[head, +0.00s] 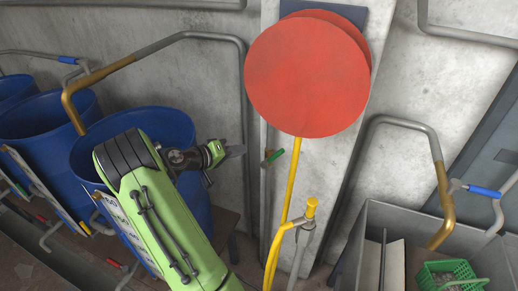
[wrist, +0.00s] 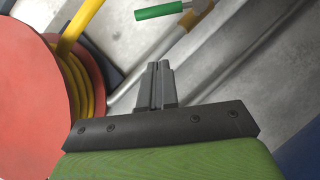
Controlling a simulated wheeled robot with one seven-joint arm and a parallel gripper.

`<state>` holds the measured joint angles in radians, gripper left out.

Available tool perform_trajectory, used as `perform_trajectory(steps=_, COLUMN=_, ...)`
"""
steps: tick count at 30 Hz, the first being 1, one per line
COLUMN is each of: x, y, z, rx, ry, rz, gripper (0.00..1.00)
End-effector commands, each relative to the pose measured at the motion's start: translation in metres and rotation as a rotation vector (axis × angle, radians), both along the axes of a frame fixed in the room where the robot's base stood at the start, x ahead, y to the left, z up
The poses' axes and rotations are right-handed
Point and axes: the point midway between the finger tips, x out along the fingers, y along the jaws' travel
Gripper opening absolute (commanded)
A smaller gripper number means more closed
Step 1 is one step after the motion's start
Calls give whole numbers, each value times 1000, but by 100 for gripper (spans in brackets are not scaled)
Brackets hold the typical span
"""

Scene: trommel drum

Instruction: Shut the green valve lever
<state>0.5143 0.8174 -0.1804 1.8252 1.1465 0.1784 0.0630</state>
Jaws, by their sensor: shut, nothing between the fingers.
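My gripper (head: 240,150) is shut and empty. It points at the lever from the left in the head view, with a small gap between. In the wrist view the fingertips (wrist: 158,66) point up toward the handle and look apart from it.
Blue drums (head: 85,130) stand at left. A yellow-topped pipe (head: 311,208) stands below. A grey bin (head: 375,222) with a green basket (head: 450,272) is at lower right.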

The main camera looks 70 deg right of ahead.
Motion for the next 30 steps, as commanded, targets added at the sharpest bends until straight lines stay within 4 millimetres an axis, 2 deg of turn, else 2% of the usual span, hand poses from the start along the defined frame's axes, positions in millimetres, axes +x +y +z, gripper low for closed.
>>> perform_trajectory(steps=10, x=-42, y=-61, z=-25, rx=3, ry=0, rz=-2, gripper=0)
perform_trajectory(steps=13, x=-57, y=-62, z=-36, rx=7, ry=2, rz=-1, gripper=0)
perform_trajectory(steps=18, x=-70, y=-64, z=-46, rx=4, ry=0, rz=2, gripper=0)
perform_trajectory(steps=30, x=-72, y=-64, z=-48, rx=3, ry=-2, rz=4, gripper=0)
